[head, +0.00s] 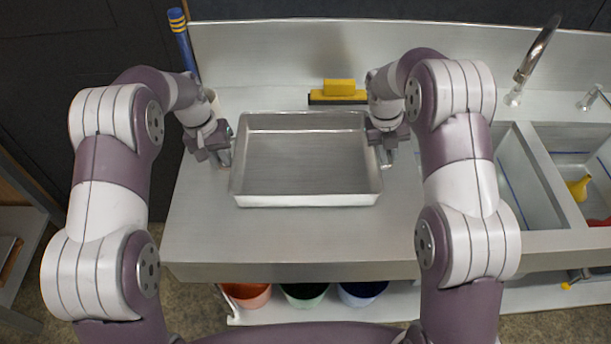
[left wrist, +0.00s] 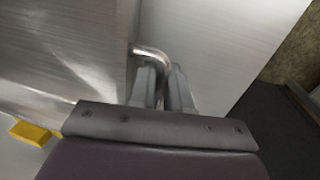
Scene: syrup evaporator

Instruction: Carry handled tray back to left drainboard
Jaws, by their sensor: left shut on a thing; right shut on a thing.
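The handled tray (head: 306,200) is a shallow, empty, rectangular metal pan. In the head view it is over the left drainboard (head: 290,242), roughly level; I cannot tell whether it touches the surface. My left gripper (head: 228,160) is at the tray's left side, shut on its handle. In the left wrist view the fingers (left wrist: 162,88) close around the bent metal handle (left wrist: 152,54), beside the tray wall (left wrist: 70,45). My right gripper (head: 387,160) is at the tray's right side, shut on the tray's other handle, which is mostly hidden by the gripper.
A yellow-and-black squeegee (head: 339,92) lies behind the tray near the backsplash. A blue pole with yellow bands (head: 184,45) stands at the back left. Sink basins (head: 525,180) and a faucet (head: 535,55) are at the right. Buckets (head: 305,293) sit on the shelf below. The drainboard's front is clear.

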